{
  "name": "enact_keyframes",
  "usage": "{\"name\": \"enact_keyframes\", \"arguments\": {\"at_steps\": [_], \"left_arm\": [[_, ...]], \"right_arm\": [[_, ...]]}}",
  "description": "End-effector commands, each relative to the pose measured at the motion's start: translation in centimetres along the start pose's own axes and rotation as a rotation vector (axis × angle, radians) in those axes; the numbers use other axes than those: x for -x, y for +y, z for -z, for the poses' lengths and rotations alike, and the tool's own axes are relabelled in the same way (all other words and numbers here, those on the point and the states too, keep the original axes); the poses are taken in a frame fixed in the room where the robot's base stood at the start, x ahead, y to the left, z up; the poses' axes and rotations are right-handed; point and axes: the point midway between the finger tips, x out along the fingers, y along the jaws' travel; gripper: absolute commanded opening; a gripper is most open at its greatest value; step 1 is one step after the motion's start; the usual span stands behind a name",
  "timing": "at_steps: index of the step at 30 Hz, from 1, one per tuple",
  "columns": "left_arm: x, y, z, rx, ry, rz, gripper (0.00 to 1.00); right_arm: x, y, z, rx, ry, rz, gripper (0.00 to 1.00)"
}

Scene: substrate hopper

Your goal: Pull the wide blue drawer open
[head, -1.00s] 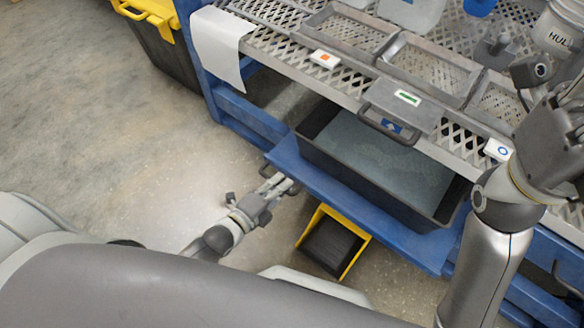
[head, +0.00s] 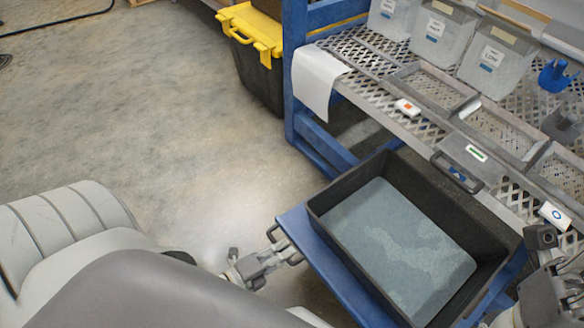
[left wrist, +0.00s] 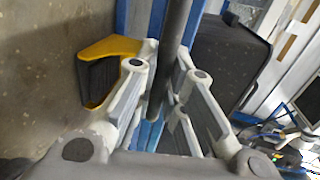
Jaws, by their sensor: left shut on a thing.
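The wide blue drawer (head: 330,268) is pulled out from under the bench in the head view, with a black bin (head: 325,190) in it. The bin holds a grey-green layer. A dark bar handle (head: 283,240) sticks out near the left end of the drawer front. My left gripper (head: 277,256) is shut on this handle. In the left wrist view the handle (left wrist: 176,45) runs between the fingers of the left gripper (left wrist: 165,75). My right gripper (head: 555,298) is partly in view at the lower right edge; its fingers are unclear.
A mesh-topped bench (head: 355,50) carries trays, clear bins (head: 445,32) and a grey box with a handle (head: 470,160). A black tote with a yellow lid (head: 262,75) stands beside the bench. A yellow-edged black object (left wrist: 103,68) is near the left gripper.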

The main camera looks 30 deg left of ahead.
Motion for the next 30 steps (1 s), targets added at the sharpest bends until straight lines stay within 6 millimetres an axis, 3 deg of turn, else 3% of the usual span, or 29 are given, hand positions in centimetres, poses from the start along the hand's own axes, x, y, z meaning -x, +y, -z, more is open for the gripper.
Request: {"name": "enact_keyframes", "arguments": {"at_steps": [15, 16, 21, 30], "left_arm": [[0.85, 0.25, -0.06, 0.001, -0.002, -0.001, 0.0], [0.85, 0.25, -0.06, 0.001, -0.002, -0.002, 0.12], [0.83, 0.23, -0.05, 0.0, -0.001, -0.001, 0.34], [0.88, 0.2, -0.03, 0.0, -0.001, 0.0, 0.34]], "right_arm": [[0.14, -0.01, 0.07, -0.001, -0.006, -0.003, 0.32], [0.14, -0.01, 0.06, -0.001, -0.006, -0.003, 0.32], [0.14, -0.01, 0.06, -0.002, -0.006, -0.003, 0.32], [0.13, 0.03, -0.07, 0.0, -0.009, -0.003, 0.32]]}}
